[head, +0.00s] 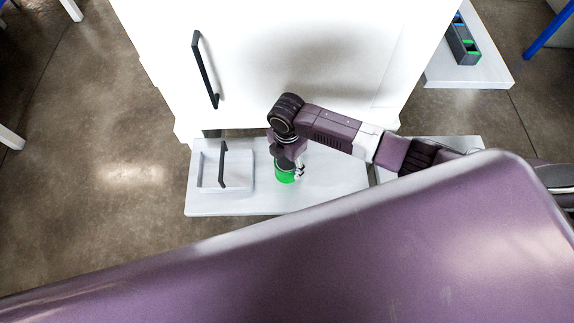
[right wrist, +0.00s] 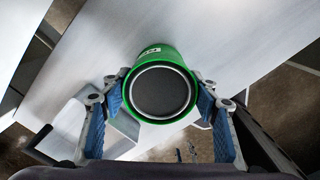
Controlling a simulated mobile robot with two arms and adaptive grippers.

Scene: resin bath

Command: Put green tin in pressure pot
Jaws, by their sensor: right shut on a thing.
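The green tin (head: 285,177) is at the low white surface in front of the white cabinet in the head view. In the right wrist view the green tin (right wrist: 158,60) shows its dark round end framed by a pale ring and a green rim. My right gripper (head: 292,167) is shut on it; in the right wrist view its blue-padded fingers (right wrist: 160,98) are on either side of the tin. I cannot tell whether the tin touches the surface below. I cannot make out the pressure pot in either view. My left gripper is out of view.
The white cabinet (head: 285,50) with a black upright handle (head: 205,70) stands behind. The low white surface (head: 330,186) has a raised square part with a black handle (head: 223,164) at its left. A dark bin (head: 463,45) stands at upper right. Floor is open at left.

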